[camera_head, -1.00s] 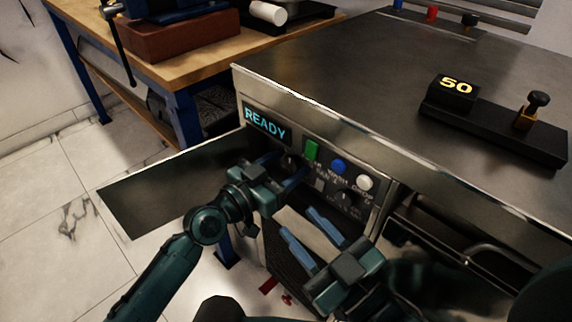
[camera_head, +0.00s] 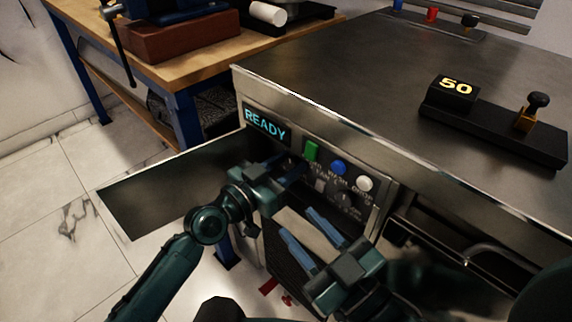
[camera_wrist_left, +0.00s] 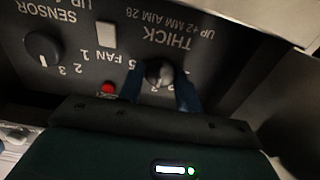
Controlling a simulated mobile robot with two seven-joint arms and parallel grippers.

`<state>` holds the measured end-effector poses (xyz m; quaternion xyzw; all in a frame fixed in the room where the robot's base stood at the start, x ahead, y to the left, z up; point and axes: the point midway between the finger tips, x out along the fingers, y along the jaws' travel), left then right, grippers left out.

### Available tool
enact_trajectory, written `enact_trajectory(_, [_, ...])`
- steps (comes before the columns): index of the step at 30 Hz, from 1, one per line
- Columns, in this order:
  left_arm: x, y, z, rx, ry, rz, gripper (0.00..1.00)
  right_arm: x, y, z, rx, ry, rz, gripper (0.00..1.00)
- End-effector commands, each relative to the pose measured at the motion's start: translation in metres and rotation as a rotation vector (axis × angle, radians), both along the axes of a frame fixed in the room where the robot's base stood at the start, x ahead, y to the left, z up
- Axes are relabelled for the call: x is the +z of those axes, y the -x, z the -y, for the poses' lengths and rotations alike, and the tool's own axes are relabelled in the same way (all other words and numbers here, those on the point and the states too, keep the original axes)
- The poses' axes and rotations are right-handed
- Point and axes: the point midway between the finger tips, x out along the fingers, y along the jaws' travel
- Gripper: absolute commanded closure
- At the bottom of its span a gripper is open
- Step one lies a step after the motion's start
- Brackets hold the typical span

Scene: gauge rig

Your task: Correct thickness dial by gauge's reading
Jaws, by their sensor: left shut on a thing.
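The thickness dial, a round dark knob (camera_wrist_left: 158,72) under the upside-down label THICK, shows in the left wrist view. The lettering by it reads UP +2 MM AIM 28. My left gripper (camera_wrist_left: 160,90) has its blue fingers on both sides of this knob, shut on it. In the head view the left gripper (camera_head: 294,174) is at the panel and hides the dial. The gauge, a black bar (camera_head: 500,126) on the metal top, carries a block with a yellow 50 (camera_head: 456,86).
A display (camera_head: 266,125) on the panel reads READY. Green (camera_head: 311,150), blue (camera_head: 338,167) and white (camera_head: 364,183) buttons sit beside it. A SENSOR knob (camera_wrist_left: 42,47), a FAN switch (camera_wrist_left: 106,35) and a red light (camera_wrist_left: 108,88) are near the dial. An open flap (camera_head: 175,185) stands out left.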

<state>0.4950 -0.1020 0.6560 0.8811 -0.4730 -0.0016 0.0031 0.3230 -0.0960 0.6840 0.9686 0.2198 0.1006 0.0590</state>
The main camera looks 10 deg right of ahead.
Motion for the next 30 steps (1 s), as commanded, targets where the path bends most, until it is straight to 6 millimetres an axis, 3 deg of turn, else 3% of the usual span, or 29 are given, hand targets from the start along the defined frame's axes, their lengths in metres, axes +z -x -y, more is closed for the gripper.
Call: enact_trajectory(30, [-0.0012, -0.0018, -0.0017, 0.001, 0.341, -0.516, 0.89, -0.0005, -0.0006, 0.0007, -0.003, 0.012, 0.002, 0.64])
